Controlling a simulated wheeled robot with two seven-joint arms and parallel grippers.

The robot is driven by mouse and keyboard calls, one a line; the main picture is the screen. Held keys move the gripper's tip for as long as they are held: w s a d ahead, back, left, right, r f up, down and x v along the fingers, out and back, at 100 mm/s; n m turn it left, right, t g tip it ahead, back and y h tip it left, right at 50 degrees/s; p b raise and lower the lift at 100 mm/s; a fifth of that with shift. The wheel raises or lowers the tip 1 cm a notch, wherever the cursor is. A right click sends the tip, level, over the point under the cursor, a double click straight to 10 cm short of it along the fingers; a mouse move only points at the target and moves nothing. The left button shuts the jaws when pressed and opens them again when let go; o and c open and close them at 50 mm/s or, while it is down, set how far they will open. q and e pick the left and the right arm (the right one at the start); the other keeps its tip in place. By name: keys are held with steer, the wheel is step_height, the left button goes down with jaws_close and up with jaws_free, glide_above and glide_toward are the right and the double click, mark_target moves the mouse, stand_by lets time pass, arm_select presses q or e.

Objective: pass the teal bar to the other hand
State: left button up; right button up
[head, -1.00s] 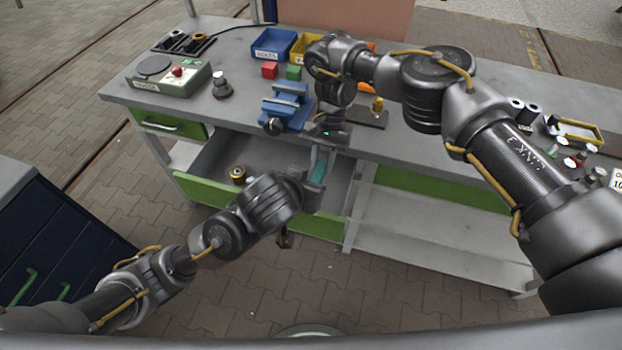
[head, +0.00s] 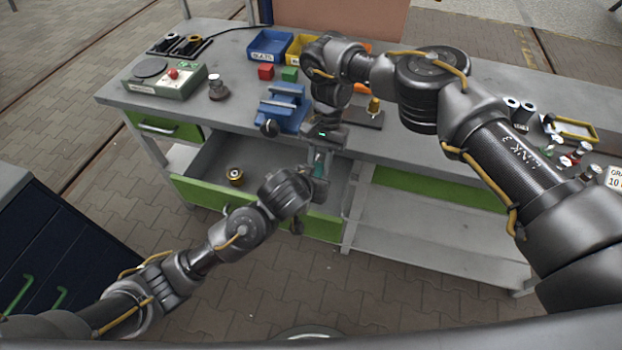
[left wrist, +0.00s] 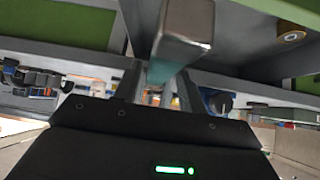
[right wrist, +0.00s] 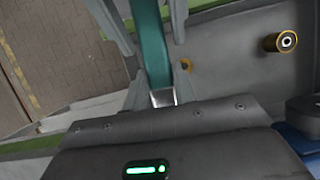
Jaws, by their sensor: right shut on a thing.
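The teal bar (head: 318,164) hangs roughly upright below my right gripper (head: 324,150), in front of the workbench and over the open drawer. My right gripper is shut on its upper part; in the right wrist view the bar (right wrist: 151,45) runs away from the right fingers, with a silver end near the palm. My left gripper (head: 312,184) is at the lower part of the bar. The left fingers flank the bar with a visible gap.
The open drawer (head: 225,195) holds a round brass-coloured part (head: 235,176). A blue vise (head: 283,108) stands on the bench (head: 235,60) close to my right gripper. Blue (head: 270,45) and yellow bins stand behind. A dark blue cabinet (head: 60,240) is at the left.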

arm_select(q)
steer(key=c, duration=0.7)
steer(key=shift+c, duration=0.6)
arm_select(e)
steer(key=o, duration=1.1)
steer(key=v, duration=1.2)
